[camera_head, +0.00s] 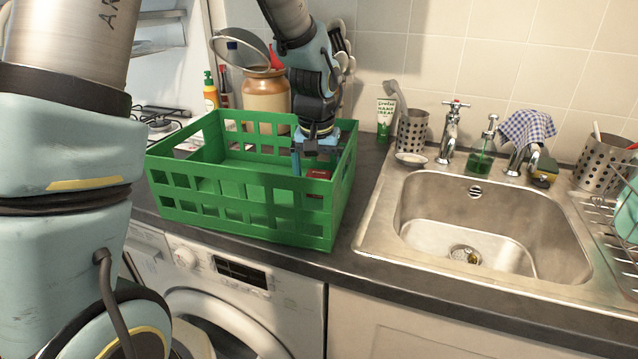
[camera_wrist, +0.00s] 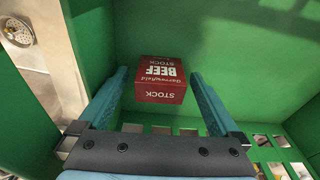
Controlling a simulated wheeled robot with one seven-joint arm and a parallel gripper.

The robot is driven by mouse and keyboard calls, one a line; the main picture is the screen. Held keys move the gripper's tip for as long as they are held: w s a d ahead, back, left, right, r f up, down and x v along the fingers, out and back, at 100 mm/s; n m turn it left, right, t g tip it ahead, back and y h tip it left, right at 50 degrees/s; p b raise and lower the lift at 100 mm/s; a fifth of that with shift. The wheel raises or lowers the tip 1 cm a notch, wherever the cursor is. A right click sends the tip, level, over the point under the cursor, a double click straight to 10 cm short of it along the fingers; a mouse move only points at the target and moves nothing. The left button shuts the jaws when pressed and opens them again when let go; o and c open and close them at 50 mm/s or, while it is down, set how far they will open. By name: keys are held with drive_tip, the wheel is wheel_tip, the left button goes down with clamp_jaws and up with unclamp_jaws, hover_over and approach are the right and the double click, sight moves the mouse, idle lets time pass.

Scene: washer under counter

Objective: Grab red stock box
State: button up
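The red stock box (camera_wrist: 161,80), with white "BEEF STOCK" lettering, sits inside the green basket (camera_head: 228,208). In the wrist view it lies between and just beyond the fingertips of my gripper (camera_wrist: 160,80), which is open. In the head view the red box (camera_head: 318,174) shows only partly, near the basket's right end, behind the rim and below my gripper (camera_head: 313,165). My fingers reach down into the basket there. I see no clear contact between the fingers and the box.
The basket stands on the dark counter above a washing machine (camera_head: 232,290). A steel sink (camera_head: 480,220) is to the right. A brown jar (camera_head: 266,98) and a green hand cream tube (camera_head: 385,118) stand behind. The basket floor around the box looks mostly clear.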

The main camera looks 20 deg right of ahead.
drive_tip(key=c, duration=1.4)
